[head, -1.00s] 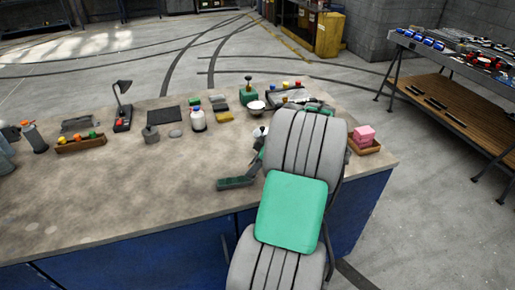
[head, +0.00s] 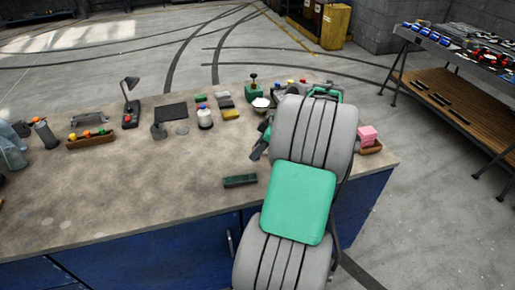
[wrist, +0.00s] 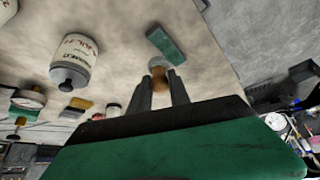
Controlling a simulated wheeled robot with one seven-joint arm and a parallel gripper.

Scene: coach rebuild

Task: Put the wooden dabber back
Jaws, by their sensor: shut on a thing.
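My gripper (wrist: 160,88) is shut on the wooden dabber (wrist: 158,74), a small brown rounded piece with a pale end, seen between the two dark fingers in the wrist view. In the head view my gripper (head: 259,147) is over the right part of the workbench, partly behind my grey arm. The dabber cannot be made out there. A dark green block (head: 240,181) lies on the bench nearer the front edge, apart from my gripper. It also shows in the wrist view (wrist: 165,45), beyond the dabber.
The bench's front middle is clear.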

